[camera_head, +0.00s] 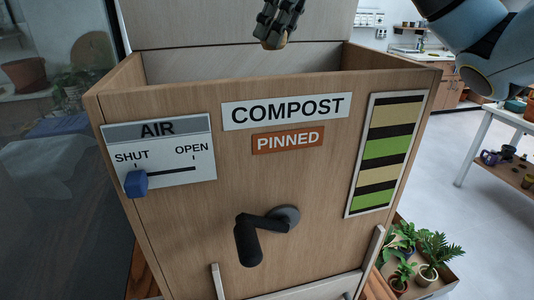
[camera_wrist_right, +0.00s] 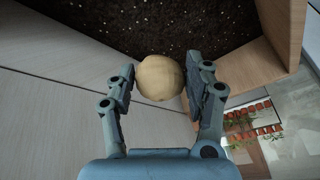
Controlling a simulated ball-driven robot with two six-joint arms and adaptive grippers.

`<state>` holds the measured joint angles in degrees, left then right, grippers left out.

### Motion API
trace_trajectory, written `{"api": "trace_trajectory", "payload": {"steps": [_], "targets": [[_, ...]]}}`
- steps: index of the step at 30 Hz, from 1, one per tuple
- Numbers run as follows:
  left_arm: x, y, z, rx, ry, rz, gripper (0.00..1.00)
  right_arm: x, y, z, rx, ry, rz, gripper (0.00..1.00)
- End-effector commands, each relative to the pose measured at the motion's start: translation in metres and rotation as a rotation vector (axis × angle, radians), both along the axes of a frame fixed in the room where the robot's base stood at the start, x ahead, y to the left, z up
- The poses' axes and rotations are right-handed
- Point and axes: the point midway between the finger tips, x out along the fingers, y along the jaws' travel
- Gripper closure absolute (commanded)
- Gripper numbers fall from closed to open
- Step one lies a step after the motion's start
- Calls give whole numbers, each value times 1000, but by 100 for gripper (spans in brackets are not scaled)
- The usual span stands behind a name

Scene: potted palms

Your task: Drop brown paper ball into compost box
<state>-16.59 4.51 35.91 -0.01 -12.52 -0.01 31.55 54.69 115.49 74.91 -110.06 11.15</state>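The brown paper ball (camera_wrist_right: 160,77) is a tan, crumpled ball between the fingers of my right gripper (camera_wrist_right: 163,82) in the right wrist view. The fingers are closed against its two sides. My left gripper is out of view.
The box front carries an AIR slider (camera_head: 136,183) at the SHUT end, a PINNED label (camera_head: 288,140), a black crank handle (camera_head: 249,243) and a striped panel (camera_head: 386,155). Potted plants (camera_head: 430,256) stand at lower right. A white table (camera_head: 490,130) is at the right.

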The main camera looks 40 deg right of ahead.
Motion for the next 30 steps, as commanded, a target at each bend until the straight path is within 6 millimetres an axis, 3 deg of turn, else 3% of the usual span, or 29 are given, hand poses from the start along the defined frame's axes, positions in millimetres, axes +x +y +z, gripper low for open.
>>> {"api": "trace_trajectory", "payload": {"steps": [1,6,16,24,30], "targets": [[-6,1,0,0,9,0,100,0,0,0,0,0,0,42],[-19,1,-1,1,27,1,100,0,0,0,0,0,0,21],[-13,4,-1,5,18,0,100,-1,-2,6,-2,-2,-1,21],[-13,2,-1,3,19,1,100,-16,-13,48,-2,-4,-2,21],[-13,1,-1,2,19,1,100,-24,-17,67,-1,-2,-1,21]]}}
